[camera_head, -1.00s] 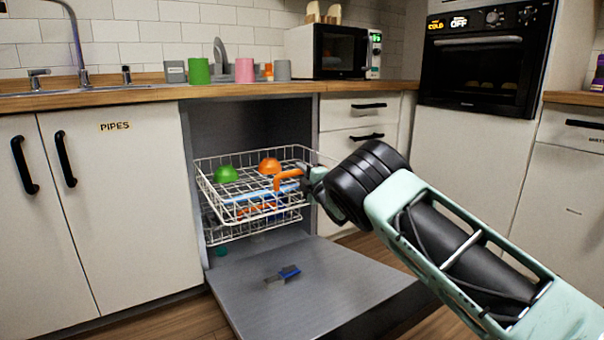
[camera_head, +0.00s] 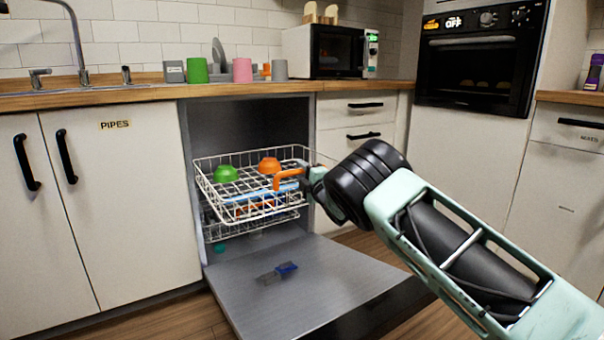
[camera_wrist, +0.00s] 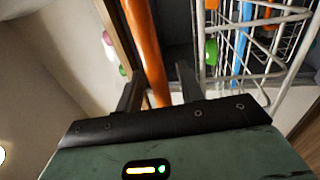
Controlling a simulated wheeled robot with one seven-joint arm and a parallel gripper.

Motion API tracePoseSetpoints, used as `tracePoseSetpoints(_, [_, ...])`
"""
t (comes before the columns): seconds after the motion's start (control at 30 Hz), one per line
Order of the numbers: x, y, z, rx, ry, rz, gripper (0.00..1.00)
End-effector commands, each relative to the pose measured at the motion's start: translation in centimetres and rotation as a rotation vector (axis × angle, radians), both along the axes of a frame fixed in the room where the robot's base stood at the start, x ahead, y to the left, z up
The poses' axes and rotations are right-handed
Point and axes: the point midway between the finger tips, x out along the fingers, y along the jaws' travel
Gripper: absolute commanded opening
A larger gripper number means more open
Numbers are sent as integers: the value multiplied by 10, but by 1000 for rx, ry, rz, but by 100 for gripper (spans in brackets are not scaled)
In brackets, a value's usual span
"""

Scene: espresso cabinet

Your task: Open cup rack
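The upper white wire rack (camera_head: 228,207) stands pulled partway out of the open dishwasher, over its lowered door (camera_head: 300,285). It holds a green bowl (camera_head: 226,174), an orange rounded item (camera_head: 269,165) and a light-blue item (camera_head: 262,196). An orange bent bar (camera_head: 291,174) shows at its right, by my gripper (camera_head: 306,183). In the wrist view, my gripper (camera_wrist: 159,75) has its two fingers apart, with the orange bar (camera_wrist: 142,35) running between them and some gap visible. The rack wires (camera_wrist: 280,20) are right of the fingers. Exact contact with the bar is unclear.
A lower rack (camera_head: 255,226) with items sits below. A blue item (camera_head: 285,268) lies on the lowered door. Cups (camera_head: 242,70) and a microwave (camera_head: 330,50) stand on the counter (camera_head: 130,100). Drawers (camera_head: 357,120) are just right of the dishwasher.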

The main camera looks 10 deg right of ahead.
Motion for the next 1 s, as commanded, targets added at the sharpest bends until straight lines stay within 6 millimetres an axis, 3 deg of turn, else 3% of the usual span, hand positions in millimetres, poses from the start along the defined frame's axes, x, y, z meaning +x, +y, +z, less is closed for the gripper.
tracePoseSetpoints(0.27, [-15, -5, -1, 0, 1, -1, 38])
tracePoseSetpoints(0.8, [-120, -40, -23, -1, 5, -3, 38])
tracePoseSetpoints(1.0, [-150, -49, -30, 0, 2, -1, 38])
